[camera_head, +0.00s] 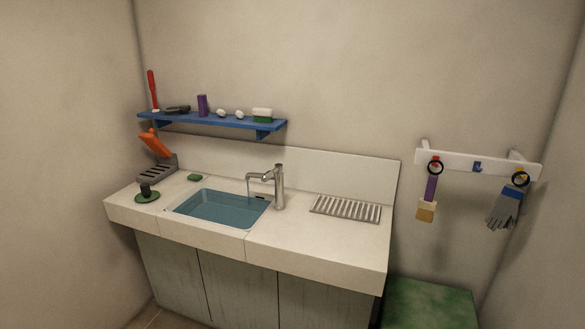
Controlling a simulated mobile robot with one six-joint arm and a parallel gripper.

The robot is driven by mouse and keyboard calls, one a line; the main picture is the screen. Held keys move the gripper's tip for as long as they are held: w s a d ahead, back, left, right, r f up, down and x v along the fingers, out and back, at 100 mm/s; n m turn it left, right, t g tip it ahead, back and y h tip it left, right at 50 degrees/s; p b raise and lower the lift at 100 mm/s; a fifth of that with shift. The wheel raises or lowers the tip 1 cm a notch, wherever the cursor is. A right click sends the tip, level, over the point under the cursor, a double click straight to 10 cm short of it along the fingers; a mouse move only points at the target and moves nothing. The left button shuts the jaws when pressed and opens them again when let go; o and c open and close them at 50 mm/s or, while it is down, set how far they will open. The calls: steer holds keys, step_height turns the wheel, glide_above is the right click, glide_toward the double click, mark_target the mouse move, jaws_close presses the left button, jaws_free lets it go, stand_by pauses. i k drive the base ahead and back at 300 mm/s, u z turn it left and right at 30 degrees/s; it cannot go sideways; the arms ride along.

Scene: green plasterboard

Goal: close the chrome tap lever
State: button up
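The chrome tap (279,188) stands upright on the counter at the right rear corner of the sink. Its spout reaches left over the basin, and a thin pale stream seems to hang from the spout's end. The lever (278,167) is small at the top of the tap body; its exact angle is too small to tell. The sink basin (222,208) looks blue, as if holding water. My gripper is not in view.
A metal drying rack (345,208) lies on the counter (310,240) right of the tap. A blue shelf (215,120) with several items hangs above the sink. A white hook rail (478,163) holds a brush and glove (504,209). A green block (430,303) stands right of the cabinet.

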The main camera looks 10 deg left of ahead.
mark_target(268, 176)
steer(key=u, duration=0.7)
steer(key=i, duration=0.5)
steer(key=z, duration=0.75)
steer(key=k, duration=0.15)
steer(key=u, duration=3.05)
